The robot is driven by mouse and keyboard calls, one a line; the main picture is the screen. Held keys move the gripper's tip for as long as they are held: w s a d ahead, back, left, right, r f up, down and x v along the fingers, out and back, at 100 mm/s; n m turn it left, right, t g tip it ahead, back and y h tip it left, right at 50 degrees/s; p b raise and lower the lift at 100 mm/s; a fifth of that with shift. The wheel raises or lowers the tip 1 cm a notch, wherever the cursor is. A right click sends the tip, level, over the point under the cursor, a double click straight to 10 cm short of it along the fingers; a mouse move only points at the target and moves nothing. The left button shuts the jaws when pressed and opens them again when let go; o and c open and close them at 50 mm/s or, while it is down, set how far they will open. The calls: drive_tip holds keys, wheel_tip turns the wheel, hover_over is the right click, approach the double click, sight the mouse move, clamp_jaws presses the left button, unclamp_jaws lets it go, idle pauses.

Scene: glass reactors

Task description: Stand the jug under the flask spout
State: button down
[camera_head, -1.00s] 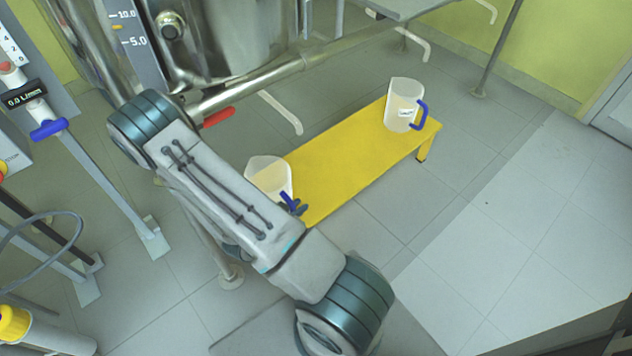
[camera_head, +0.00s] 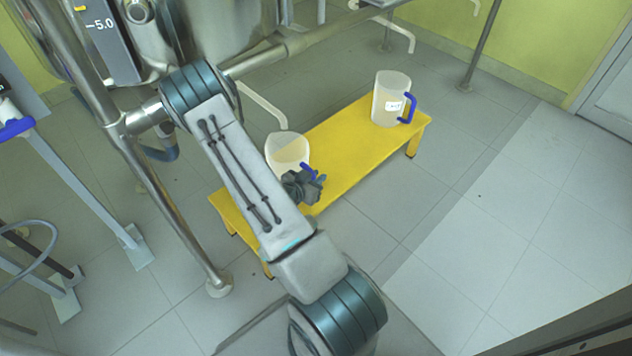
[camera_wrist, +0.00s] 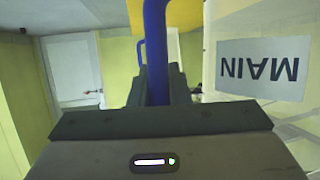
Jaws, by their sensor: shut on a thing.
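The held jug (camera_head: 288,150) is translucent with pale contents and a blue handle. It appears in front of the yellow bench in the head view; I cannot tell whether it touches the bench. My gripper (camera_head: 303,187) is shut on its handle. In the wrist view the blue handle (camera_wrist: 156,45) runs between the fingers, beside an upside-down "MAIN" label (camera_wrist: 262,68) on the jug wall. A second jug (camera_head: 390,98), with a white label and blue handle, stands upright at the bench's right end. I cannot make out the flask spout for certain.
The yellow bench (camera_head: 345,150) is bare between the two jugs. A large steel vessel (camera_head: 215,35) with pipes and a scale fills the upper left. A steel leg (camera_head: 170,205) stands left of my arm. Open tiled floor (camera_head: 510,235) lies at right.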

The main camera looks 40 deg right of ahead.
drive_tip(key=shift+f, duration=0.25)
drive_tip(key=shift+f, duration=0.15)
drive_tip(key=c, duration=1.4)
unclamp_jaws()
drive_tip(key=shift+o, duration=0.2)
